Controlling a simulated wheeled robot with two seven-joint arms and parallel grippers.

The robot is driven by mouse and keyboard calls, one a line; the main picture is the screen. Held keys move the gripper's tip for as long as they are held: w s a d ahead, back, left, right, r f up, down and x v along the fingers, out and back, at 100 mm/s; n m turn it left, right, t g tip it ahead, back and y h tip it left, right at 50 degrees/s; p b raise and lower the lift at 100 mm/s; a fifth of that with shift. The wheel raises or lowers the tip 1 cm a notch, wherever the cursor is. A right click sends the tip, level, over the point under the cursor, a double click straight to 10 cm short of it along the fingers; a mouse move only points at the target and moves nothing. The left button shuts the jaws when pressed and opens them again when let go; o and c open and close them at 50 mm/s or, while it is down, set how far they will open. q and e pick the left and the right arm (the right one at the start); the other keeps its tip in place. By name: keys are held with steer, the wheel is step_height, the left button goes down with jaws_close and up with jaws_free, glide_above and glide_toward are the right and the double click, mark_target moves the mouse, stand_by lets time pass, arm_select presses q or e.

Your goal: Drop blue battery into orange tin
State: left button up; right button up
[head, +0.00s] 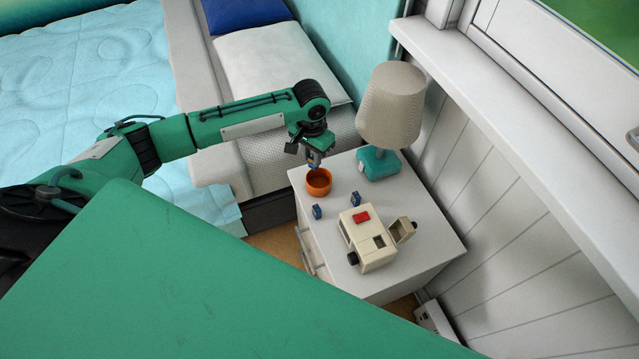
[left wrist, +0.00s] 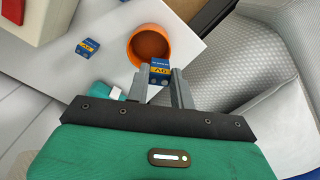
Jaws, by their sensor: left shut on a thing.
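The orange tin (head: 319,186) stands near the back left edge of the white nightstand, and it also shows in the left wrist view (left wrist: 166,36). My left gripper (head: 314,163) points down over the tin. It is shut on a blue battery (left wrist: 160,72) with a yellow band, held between its fingertips at the tin's rim in the picture. The exact height above the tin cannot be told. Two other blue batteries, one to the front (head: 317,212) and one to the right (head: 355,199), lie on the nightstand. My right gripper is not in view.
A beige device (head: 368,250) with a red patch and an open flap stands on the nightstand (head: 437,235). A lamp with a teal base (head: 378,165) stands at the back. A bed (head: 80,90) is at the left, and a panelled wall at the right.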

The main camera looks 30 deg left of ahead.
arm_select(q)
steer(key=o, duration=1.1)
steer(key=shift+c, duration=0.2)
steer(key=shift+r, duration=0.5)
step_height(320, 180, up, 13)
steer(key=p, duration=0.1)
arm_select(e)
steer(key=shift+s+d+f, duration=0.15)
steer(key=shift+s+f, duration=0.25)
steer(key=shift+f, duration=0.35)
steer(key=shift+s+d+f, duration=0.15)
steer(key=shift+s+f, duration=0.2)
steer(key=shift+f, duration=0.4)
arm_select(q)
steer(key=shift+f, duration=0.1)
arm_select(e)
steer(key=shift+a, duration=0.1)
